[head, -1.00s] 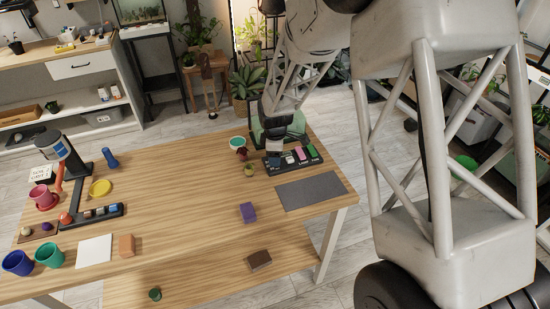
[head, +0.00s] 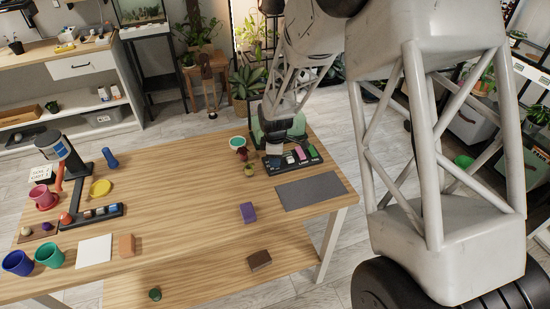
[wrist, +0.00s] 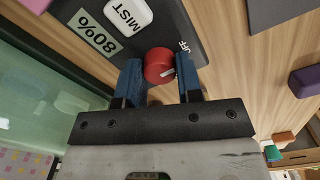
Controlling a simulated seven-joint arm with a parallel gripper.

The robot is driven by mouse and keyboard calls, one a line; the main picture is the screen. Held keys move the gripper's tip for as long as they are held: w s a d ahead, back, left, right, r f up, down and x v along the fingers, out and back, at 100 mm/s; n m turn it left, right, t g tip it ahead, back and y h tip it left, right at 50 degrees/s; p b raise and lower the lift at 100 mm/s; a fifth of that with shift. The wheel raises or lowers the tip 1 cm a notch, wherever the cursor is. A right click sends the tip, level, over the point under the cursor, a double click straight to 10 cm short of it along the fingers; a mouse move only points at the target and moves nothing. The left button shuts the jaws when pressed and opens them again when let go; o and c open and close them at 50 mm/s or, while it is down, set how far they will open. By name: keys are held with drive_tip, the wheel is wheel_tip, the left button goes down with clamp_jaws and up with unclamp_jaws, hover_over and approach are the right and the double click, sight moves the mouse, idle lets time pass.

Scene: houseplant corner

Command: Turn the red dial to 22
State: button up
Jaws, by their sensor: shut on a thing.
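The red dial (wrist: 158,62) sits on a dark control panel (wrist: 188,22) in the wrist view, with a pale pointer mark on its face. My gripper (wrist: 159,76) has a blue finger on each side of the dial and is shut on it. A white MIST button (wrist: 128,14) and an 80% display (wrist: 95,33) are on the same panel. An "OFF" label shows beside the dial; I cannot read a 22 mark. In the head view, the panel (head: 313,152) is at the table's far right, with my gripper over its left part and the dial not discernible.
A dark grey mat (head: 311,190) lies in front of the panel. A teal-rimmed cup (head: 237,141) and small plants stand to its left. A purple block (head: 248,212) and a brown block (head: 259,260) are nearer. The middle of the table is clear.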

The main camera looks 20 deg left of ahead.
drive_tip(key=shift+m, duration=0.4)
drive_tip(key=m, duration=1.1)
drive_tip(key=shift+m, duration=1.9)
drive_tip(key=o, duration=0.9)
drive_tip(key=shift+r, duration=0.1)
